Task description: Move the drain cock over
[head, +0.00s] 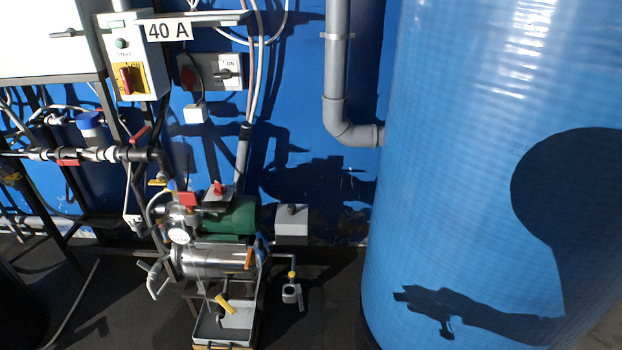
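A small cock with a yellow lever (223,302) shows at the grey tray (242,338) below the pump. A second small fitting with a yellow top (292,276) hangs from a thin pipe to the right of the pump. No label shows which of these is the drain cock. An orange lever (249,259) stands at the right end of the shiny steel cylinder (205,263). Neither of my grippers is in view. A shadow shaped like an arm and gripper falls on the blue tank (430,200).
The large blue tank fills the right side. A green pump motor (230,216), a pressure gauge (179,236) and red-handled valves (68,162) crowd the left and middle. A grey box (291,220) sits right of the motor. Dark floor (325,300) lies open between pump and tank.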

